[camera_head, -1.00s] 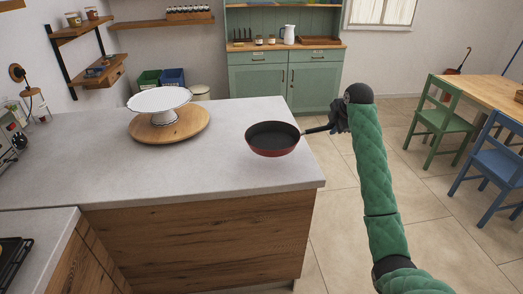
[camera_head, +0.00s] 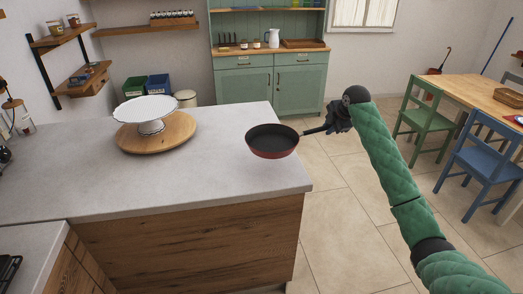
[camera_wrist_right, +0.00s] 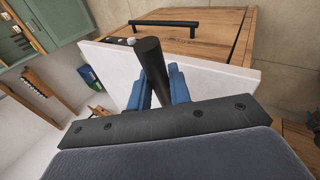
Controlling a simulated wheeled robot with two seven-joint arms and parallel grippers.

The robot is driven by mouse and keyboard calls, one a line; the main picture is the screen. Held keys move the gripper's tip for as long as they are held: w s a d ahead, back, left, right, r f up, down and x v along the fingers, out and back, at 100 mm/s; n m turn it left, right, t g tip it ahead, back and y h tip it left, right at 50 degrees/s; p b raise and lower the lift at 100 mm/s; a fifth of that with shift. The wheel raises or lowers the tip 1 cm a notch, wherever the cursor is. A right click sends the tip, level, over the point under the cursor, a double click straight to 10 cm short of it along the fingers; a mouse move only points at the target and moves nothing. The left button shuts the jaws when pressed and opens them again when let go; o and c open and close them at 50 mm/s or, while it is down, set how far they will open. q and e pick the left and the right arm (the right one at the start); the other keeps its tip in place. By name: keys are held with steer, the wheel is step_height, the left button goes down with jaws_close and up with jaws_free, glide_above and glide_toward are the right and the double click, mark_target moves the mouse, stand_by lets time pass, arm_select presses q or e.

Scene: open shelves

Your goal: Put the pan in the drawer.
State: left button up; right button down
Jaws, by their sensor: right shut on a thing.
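The pan (camera_head: 272,142) is dark inside with a red outside. In the head view it is held level near the right edge of the grey counter, overlapping that edge in the picture. My right gripper (camera_head: 338,118) is shut on its black handle, to the right of the pan body. In the right wrist view the blue fingers (camera_wrist_right: 160,88) grip the dark handle (camera_wrist_right: 151,68); the pan body cannot be made out there. Wooden fronts (camera_wrist_right: 190,45) with black bar handles show beyond, and I cannot tell whether any drawer is open. My left gripper is not in view.
The grey counter (camera_head: 200,175) carries a white cake stand (camera_head: 147,112) on a round wooden board (camera_head: 157,133). A green cabinet (camera_head: 270,85) stands at the back. Green and blue chairs (camera_head: 483,160) and a table are at right. The tiled floor right of the counter is clear.

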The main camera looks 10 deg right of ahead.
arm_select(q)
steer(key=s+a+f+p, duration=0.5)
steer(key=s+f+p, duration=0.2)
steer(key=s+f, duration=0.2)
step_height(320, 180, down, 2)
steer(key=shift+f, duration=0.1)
arm_select(e)
steer(key=w+a+f, duration=0.7)
steer(key=w+f, duration=0.1)
steer(key=f, duration=0.2)
steer(key=shift+w+a+f, duration=0.2)
steer(key=shift+w+f, duration=0.1)
steer(key=shift+f, duration=0.05)
steer(key=c, duration=1.7)
jaws_free()
steer(key=shift+f, duration=0.15)
steer(key=o, duration=0.4)
